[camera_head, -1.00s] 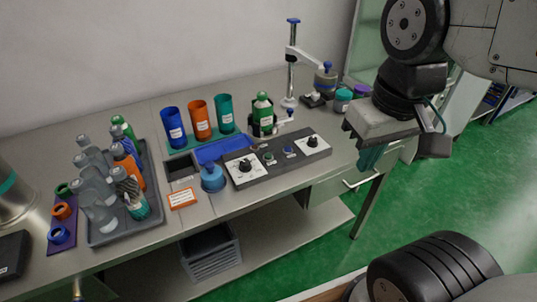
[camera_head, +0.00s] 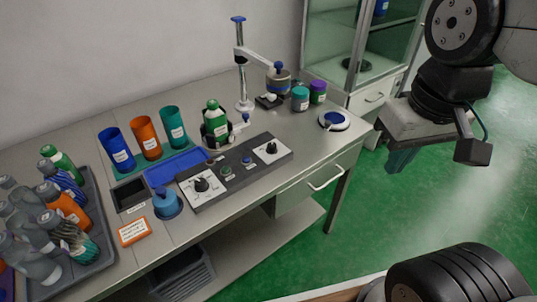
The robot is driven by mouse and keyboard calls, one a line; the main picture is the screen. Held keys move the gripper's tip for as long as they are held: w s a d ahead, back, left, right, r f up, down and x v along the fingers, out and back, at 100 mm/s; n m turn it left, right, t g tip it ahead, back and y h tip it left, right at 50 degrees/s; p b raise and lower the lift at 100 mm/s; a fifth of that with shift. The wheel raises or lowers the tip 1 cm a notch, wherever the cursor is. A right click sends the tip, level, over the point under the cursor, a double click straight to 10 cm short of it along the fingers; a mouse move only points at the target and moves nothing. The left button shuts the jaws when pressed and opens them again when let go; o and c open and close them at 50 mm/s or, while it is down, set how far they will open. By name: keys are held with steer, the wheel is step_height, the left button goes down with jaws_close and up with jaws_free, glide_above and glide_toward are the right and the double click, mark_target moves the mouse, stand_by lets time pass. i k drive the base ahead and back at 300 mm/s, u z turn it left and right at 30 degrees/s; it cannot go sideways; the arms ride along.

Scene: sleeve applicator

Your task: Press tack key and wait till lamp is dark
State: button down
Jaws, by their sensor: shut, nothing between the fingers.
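A dark control panel (camera_head: 238,180) lies along the front of the bench. It carries a left knob (camera_head: 201,184) and a right knob (camera_head: 271,147) on white plates. A green bottle (camera_head: 214,118) stands in a holder behind the panel. My gripper (camera_head: 399,160), with teal fingers, is shut and empty, right of the bench and apart from the panel.
A post with a swing arm (camera_head: 241,70) stands behind the panel. Blue (camera_head: 117,150), orange (camera_head: 147,139) and teal (camera_head: 173,130) cups stand at the back left. A grey tray (camera_head: 101,233) of bottles is at far left. A blue-topped round dish (camera_head: 334,120) lies near the right edge.

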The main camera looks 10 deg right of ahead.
mark_target(226, 169)
steer(key=z, duration=0.65)
steer(key=k, duration=0.85)
steer(key=u, duration=1.35)
steer(key=i, duration=0.5)
steer(key=u, duration=0.05)
